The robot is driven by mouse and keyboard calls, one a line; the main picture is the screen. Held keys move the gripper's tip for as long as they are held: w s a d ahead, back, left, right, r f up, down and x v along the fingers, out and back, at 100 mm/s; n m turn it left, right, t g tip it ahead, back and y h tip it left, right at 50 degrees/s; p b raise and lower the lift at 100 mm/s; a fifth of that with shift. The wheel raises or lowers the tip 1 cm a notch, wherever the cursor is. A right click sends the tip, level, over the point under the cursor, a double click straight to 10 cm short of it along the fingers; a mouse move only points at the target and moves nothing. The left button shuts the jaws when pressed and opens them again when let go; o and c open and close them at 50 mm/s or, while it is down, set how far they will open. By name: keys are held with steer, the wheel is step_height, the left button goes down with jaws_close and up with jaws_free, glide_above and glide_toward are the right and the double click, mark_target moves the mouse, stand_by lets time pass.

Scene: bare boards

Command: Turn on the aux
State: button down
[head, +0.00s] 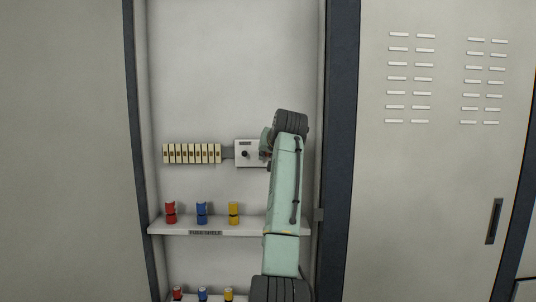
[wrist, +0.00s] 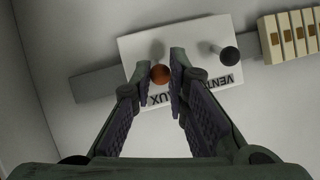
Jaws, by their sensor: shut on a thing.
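A pale switch panel (head: 250,160) is on the back wall of the open cabinet. In the wrist view the panel (wrist: 200,40) appears upside down, with lettering that reads VENT and, partly covered, AUX. An orange-brown knob (wrist: 160,74) sits by the AUX lettering. A black lever with a round end (wrist: 230,56) sits by VENT; it shows as a dark knob in the head view (head: 245,153). My gripper (wrist: 161,70) is shut on the orange-brown knob, one finger on each side. In the head view my arm hides the AUX side of the panel.
A row of cream breakers (head: 192,153) is left of the panel, also at the wrist view's right edge (wrist: 293,35). Below, a shelf (head: 200,226) holds red, blue and yellow cylinders. The cabinet's dark right post (head: 340,150) stands close beside my arm.

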steer(key=c, duration=1.5)
jaws_free()
steer(key=shift+c, duration=0.2)
steer(key=v, duration=1.2)
